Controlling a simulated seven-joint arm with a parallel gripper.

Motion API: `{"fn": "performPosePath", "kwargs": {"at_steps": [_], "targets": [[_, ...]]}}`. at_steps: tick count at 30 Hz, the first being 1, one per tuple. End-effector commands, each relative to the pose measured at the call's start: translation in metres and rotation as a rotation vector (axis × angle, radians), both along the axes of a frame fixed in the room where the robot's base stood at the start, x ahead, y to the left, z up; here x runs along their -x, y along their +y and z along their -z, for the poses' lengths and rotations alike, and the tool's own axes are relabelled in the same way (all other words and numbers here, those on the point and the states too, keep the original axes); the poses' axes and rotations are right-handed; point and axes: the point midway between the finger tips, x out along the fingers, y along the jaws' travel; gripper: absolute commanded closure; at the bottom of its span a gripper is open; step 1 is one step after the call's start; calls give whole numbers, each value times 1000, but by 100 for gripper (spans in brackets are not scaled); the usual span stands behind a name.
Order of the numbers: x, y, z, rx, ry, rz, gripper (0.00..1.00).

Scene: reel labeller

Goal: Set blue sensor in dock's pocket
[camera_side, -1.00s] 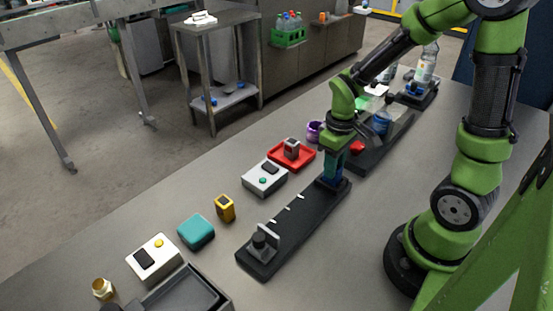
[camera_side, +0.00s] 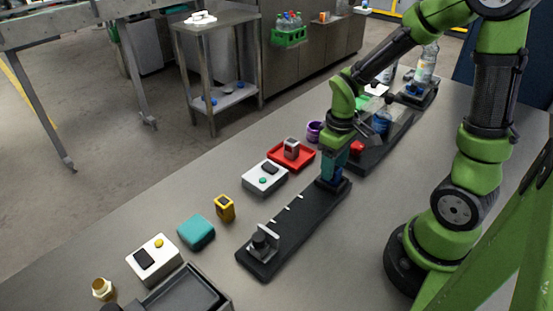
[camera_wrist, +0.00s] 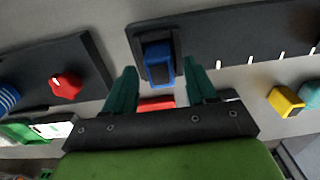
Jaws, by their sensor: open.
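The blue sensor (camera_side: 331,176) stands at the far end of the long black dock (camera_side: 290,232), partly hidden by my gripper in the side view. In the wrist view the blue sensor (camera_wrist: 159,63) sits within a dark recess of the dock (camera_wrist: 225,35), apparently the pocket; whether it is fully seated I cannot tell. My gripper (camera_side: 335,162) is just above the sensor. In the wrist view my gripper (camera_wrist: 160,72) has its two teal fingers spread, one to each side of the sensor, with visible gaps and nothing held.
A red tray (camera_side: 303,160) with a grey device, a white box (camera_side: 265,178), a yellow device (camera_side: 225,208) and a teal block (camera_side: 196,232) line the table left of the dock. Another black base (camera_side: 385,145) stands behind my gripper. The bench right of the dock is clear.

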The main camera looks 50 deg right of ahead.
Motion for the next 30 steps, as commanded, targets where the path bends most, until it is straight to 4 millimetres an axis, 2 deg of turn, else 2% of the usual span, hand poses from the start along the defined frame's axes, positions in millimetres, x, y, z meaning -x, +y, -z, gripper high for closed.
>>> {"fn": "performPosePath", "kwargs": {"at_steps": [12,20,23,30], "targets": [[-1,0,-85,2,-7,0,43],[0,1,-114,0,-11,2,43],[3,11,-124,-11,-70,27,43],[22,63,-158,-132,-388,198,43]]}}
